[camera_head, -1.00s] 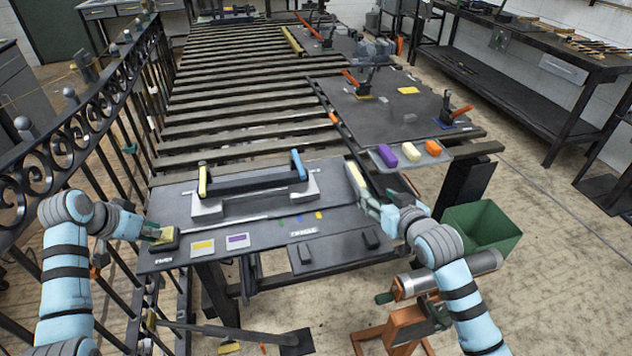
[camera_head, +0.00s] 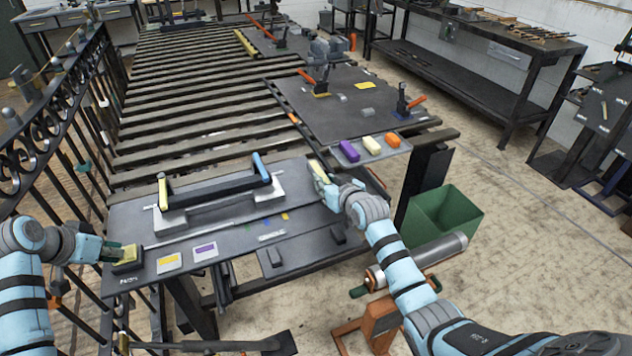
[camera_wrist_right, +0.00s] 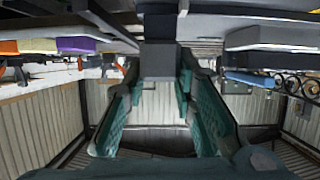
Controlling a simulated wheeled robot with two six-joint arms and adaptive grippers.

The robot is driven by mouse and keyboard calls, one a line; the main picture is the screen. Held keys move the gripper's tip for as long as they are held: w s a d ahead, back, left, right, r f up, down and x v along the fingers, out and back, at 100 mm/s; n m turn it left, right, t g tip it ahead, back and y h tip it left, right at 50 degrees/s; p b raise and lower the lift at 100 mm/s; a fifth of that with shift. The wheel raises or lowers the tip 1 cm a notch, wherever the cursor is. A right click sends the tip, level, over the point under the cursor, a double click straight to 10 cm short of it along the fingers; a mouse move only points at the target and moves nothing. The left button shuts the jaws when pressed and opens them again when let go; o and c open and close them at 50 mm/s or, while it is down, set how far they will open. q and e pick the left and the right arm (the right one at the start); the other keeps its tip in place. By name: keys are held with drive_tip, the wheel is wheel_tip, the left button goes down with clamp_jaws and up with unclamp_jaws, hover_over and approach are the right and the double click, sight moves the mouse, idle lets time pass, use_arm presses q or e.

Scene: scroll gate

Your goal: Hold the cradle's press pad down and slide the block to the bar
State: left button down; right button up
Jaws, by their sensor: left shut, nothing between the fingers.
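The press pad (camera_head: 127,268), dark with a yellow top, sits at the board's left end beside a small white label. My left gripper (camera_head: 118,251) is shut and empty, at the pad; I cannot tell whether it presses the pad down. The cradle (camera_head: 172,221) is a grey fixture with a dark bar (camera_head: 215,190) between a yellow and a blue upright. A pale yellow block (camera_head: 316,167) stands at the board's right edge. My right gripper (camera_head: 326,187) is right at it. In the right wrist view a dark grey piece (camera_wrist_right: 157,60) lies between the fingers; whether they grip it is unclear.
Purple (camera_head: 349,151), cream (camera_head: 371,145) and orange (camera_head: 393,139) blocks sit on a side tray. A green bin (camera_head: 445,215) stands at the right. Railings (camera_head: 45,140) border the left.

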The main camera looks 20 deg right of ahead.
clamp_jaws()
drive_tip(key=a, duration=1.1)
use_arm(q)
drive_tip(key=shift+f, duration=0.1)
use_arm(e)
drive_tip(key=o, duration=1)
unclamp_jaws()
drive_tip(key=shift+c, duration=0.2)
